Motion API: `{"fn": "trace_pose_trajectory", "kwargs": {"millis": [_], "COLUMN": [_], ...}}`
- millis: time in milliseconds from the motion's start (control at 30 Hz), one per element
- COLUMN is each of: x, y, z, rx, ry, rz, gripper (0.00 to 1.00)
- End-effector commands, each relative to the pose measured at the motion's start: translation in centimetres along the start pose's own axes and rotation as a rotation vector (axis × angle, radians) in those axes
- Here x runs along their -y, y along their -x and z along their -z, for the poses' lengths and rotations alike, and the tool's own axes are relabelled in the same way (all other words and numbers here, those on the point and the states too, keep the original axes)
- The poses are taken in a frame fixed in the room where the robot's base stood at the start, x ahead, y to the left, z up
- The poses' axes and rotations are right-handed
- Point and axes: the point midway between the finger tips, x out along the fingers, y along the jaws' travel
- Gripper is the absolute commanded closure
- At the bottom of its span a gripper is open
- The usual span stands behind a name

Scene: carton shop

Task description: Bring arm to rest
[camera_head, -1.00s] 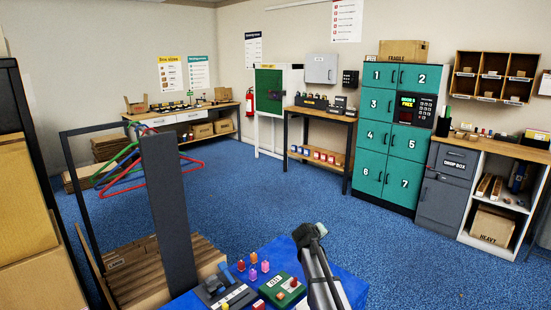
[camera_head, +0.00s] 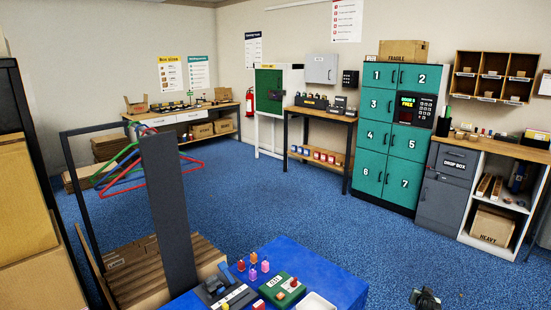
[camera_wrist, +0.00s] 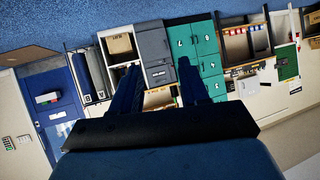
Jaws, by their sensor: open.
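My gripper (camera_wrist: 158,66) shows in the wrist view as two dark fingers spread apart, with nothing held between them. The wrist view is roughly upside down and looks across the room toward the teal lockers (camera_wrist: 205,48), well beyond the fingers. In the head view only a small dark part of my arm (camera_head: 425,299) shows at the bottom edge, right of the blue table; the rest is out of frame.
The blue table (camera_head: 318,268) in front carries a green device (camera_head: 281,291), several small coloured pieces and a white tray (camera_head: 316,301). A rack with hangers (camera_head: 172,220) stands left. The blue floor (camera_head: 330,225) before the lockers (camera_head: 398,140) is open.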

Motion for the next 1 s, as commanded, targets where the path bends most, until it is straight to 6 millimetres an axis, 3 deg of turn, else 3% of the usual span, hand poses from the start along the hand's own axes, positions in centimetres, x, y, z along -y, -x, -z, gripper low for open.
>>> {"fn": "trace_pose_trajectory", "kwargs": {"millis": [33,200,367,467,567,767,1000], "x": [-2.3,-7.3,-10.9,-11.9,-12.0,-9.6,-3.8], "y": [0.3,0.9,1.8,2.3,2.7,3.6,5.8], "z": [-0.5,-2.0,-4.2,-6.1,-8.3,-13.4,-21.4], "rx": [-0.012,-0.047,-0.059,-0.046,-0.015,0.094,0.301], "ry": [-0.048,-0.171,-0.270,-0.313,-0.338,-0.341,-0.274], "rz": [-0.019,-0.061,-0.098,-0.109,-0.111,-0.087,-0.025], "gripper": [0.55,0.55,0.55,0.55,0.55,0.55,0.55]}}
